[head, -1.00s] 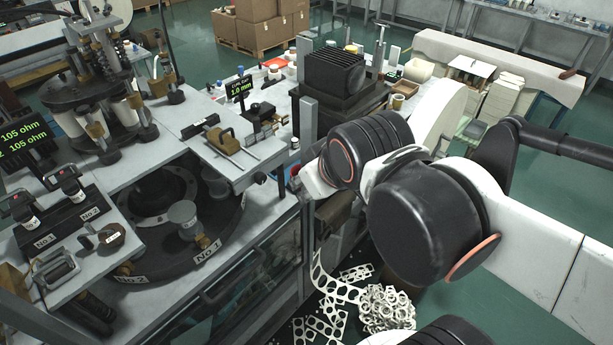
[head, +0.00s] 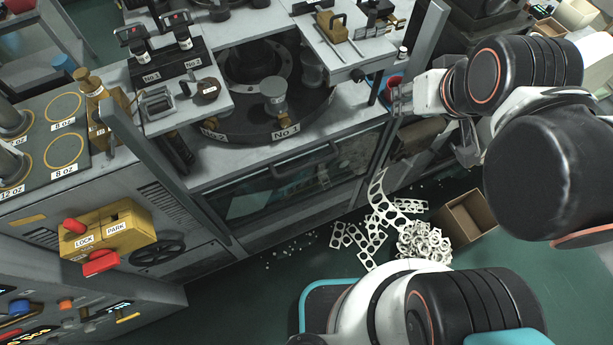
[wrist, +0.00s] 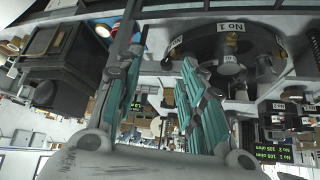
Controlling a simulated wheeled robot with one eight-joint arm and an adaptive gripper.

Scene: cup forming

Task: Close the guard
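The guard (head: 262,197) is a dark-framed see-through panel on the front of the machine, below the turntable. Its bar handle (head: 305,153) runs along the upper edge. The panel hangs below the table edge, and the space above it, in front of the turntable (head: 245,125), is uncovered. My gripper (head: 425,115) is right of the guard, beside the grey upright post, apart from the handle. In the wrist view my gripper (wrist: 160,68) shows two teal-padded fingers spread apart with nothing between them. The turntable (wrist: 262,45) shows at the top right there.
A yellow LOCK/PARK block (head: 108,232) with red knobs is on the left cabinet. Scrap strips (head: 355,240), a pile of rings (head: 422,240) and a cardboard box (head: 470,215) lie on the floor. The grey post (head: 415,50) stands near my gripper.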

